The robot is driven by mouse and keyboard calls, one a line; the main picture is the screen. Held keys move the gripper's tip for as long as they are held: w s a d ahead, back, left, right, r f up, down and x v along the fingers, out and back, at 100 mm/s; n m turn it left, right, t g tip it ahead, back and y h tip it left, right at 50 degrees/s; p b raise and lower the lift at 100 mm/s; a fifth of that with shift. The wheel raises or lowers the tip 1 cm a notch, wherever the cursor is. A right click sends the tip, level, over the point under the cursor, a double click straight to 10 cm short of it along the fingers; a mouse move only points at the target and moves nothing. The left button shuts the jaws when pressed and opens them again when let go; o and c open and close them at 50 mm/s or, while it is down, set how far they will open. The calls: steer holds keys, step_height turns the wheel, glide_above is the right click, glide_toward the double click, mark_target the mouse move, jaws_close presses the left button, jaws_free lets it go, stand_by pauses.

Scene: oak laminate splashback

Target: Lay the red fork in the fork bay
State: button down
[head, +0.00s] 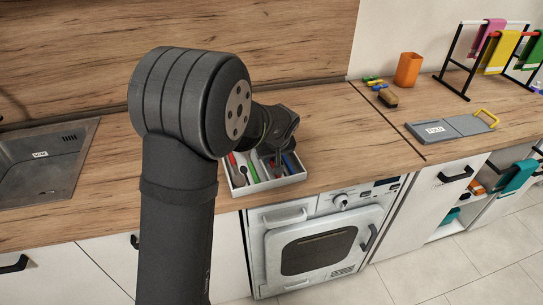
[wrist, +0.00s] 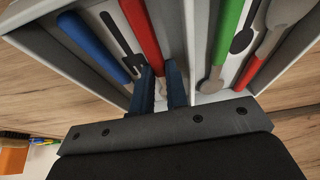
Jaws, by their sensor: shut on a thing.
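The white cutlery tray (head: 270,186) stands on the worktop, partly behind my arm in the head view. In the wrist view, my gripper (wrist: 160,72) is shut on a red handle (wrist: 142,28), which I take to be the red fork. Its far end is hidden by the fingers, so its tines do not show. It lies along or just above a bay beside a black fork (wrist: 122,36). I cannot tell whether it touches the floor of the bay. The gripper also shows over the tray in the head view (head: 278,162).
Other bays hold a blue-handled piece (wrist: 92,42), a green handle (wrist: 226,32), grey spoons and another red handle (wrist: 248,72). Tray walls and dividers stand close to the fingers. A sink (head: 45,165) is at left; an orange cup (head: 408,69) and grey board (head: 450,128) are at right.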

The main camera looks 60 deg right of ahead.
steer(key=shift+f, duration=0.1)
steer(key=c, duration=1.3)
jaws_free()
steer(key=shift+f, duration=0.1)
steer(key=shift+c, duration=0.2)
steer(key=shift+a, duration=0.1)
steer(key=v, duration=1.7)
steer(key=shift+r, duration=0.3)
steer(key=shift+s, duration=0.15)
steer(key=x, duration=1.7)
steer(key=shift+f, duration=0.25)
